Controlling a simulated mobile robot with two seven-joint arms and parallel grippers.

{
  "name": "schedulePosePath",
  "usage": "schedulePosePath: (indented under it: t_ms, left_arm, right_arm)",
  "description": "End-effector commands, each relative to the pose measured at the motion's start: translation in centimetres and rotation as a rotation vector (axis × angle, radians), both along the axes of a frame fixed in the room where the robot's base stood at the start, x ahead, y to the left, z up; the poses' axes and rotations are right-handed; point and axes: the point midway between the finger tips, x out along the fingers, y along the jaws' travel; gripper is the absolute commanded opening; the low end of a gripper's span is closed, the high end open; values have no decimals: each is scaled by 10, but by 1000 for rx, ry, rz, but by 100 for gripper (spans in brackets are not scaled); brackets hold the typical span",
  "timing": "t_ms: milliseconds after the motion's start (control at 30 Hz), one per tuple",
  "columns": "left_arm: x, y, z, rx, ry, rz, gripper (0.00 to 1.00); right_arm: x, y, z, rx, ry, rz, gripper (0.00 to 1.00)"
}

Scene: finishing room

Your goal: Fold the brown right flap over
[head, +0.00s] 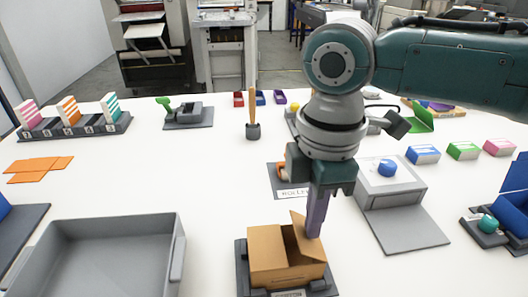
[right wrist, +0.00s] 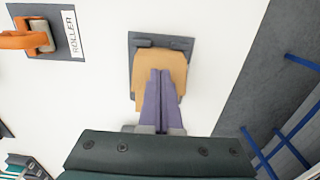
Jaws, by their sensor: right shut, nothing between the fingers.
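A brown box (head: 287,275) sits in a dark grey holder (head: 243,272) at the bottom centre of the head view. Its left side of the top looks covered by a flat panel. The brown right flap (head: 298,236) stands up at a steep tilt. My right gripper (head: 313,232) is shut and empty, purple fingers pointing down at the right flap's right side; whether they touch it I cannot tell. In the right wrist view the fingers (right wrist: 160,74) are together over the brown box (right wrist: 172,60) and hide part of it. My left gripper is not in view.
A large grey tray (head: 105,255) stands to the left. A roller label (head: 294,194) lies behind the box. White table is clear between the box and the tray.

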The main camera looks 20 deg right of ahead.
Motion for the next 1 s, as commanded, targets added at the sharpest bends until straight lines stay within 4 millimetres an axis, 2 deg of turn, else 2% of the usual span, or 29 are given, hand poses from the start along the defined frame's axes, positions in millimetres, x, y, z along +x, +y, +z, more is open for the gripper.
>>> schedulePosePath:
  t_ms: [1000]
  left_arm:
    - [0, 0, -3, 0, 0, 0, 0]
  right_arm:
    - [2, 9, -8, 0, 0, 0, 0]
